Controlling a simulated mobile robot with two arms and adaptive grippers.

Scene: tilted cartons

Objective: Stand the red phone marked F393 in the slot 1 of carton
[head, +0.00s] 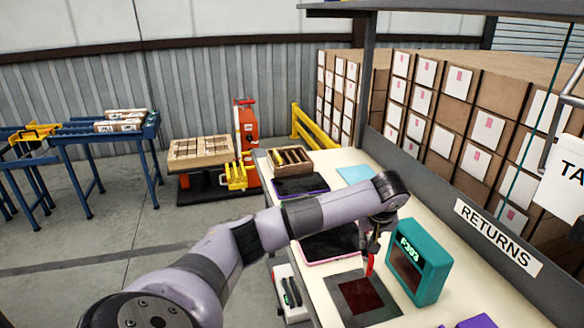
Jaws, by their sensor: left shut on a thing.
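My left gripper (372,242) reaches down over the right part of the table, beside the teal device. It is shut on the red phone (370,266), which shows as a narrow upright red strip just above the dark pad. No marking on the phone can be read. A brown carton (306,168) with several slots between dividers stands at the table's far end, well away from the gripper. Its slot numbers cannot be read. My right gripper is not in view.
A teal device (433,262) showing F393 stands right of the gripper. Below it lies a dark pad (338,284) with a dark red square. Dark flat trays (300,186) and a blue sheet (355,174) lie toward the carton. A RETURNS ledge (470,215) borders the table's right side.

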